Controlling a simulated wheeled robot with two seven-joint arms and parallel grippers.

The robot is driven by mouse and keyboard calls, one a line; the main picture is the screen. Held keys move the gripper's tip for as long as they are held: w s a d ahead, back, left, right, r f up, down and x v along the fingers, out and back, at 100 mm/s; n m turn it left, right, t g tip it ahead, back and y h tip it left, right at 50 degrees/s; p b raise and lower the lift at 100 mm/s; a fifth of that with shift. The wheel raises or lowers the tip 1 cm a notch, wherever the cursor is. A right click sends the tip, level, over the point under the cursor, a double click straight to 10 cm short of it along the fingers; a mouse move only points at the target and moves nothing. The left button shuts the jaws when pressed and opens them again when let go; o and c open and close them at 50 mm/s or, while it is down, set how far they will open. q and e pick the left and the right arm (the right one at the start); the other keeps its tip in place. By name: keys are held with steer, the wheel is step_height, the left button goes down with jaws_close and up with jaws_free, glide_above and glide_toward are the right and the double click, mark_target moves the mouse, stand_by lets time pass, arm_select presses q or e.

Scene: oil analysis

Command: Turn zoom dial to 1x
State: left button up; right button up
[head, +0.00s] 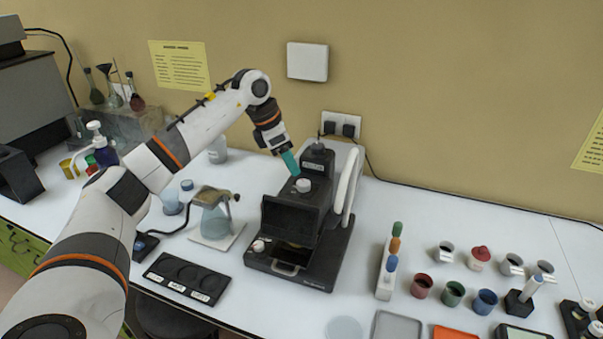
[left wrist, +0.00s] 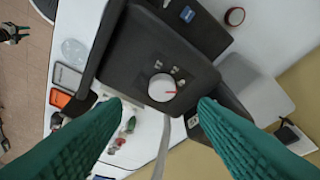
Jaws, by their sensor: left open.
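The zoom dial is a white round knob (head: 303,185) on top of the black analysis device (head: 322,191). In the left wrist view the dial (left wrist: 161,87) shows a red mark pointing right. Small pale labels sit above and right of it, too small to read surely. My left gripper (head: 290,163) points down from above and behind the dial, with teal fingers. In the left wrist view its open fingers (left wrist: 162,104) stand on either side below the dial, apart from it, with nothing between them. My right gripper does not show.
A second white knob (head: 258,246) is at the device's front left. A flask (head: 215,221) on a pale plate and a black tray (head: 187,279) stand to the left. A rack of coloured-cap vials (head: 388,262) and several cups stand to the right.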

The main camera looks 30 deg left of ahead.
mark_target(303, 182)
arm_select(q)
steer(key=x, duration=0.2)
steer(key=p+x, duration=0.1)
steer(key=x, duration=0.1)
steer(key=p+x, duration=0.1)
steer(key=x, duration=0.1)
steer(key=shift+w+f, duration=0.1)
steer(key=shift+w, duration=0.25)
steer(key=shift+d+f, duration=0.1)
steer(key=shift+f, duration=0.4)
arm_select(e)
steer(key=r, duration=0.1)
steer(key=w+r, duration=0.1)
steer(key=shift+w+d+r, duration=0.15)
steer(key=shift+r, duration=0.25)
arm_select(q)
steer(key=c, duration=1)
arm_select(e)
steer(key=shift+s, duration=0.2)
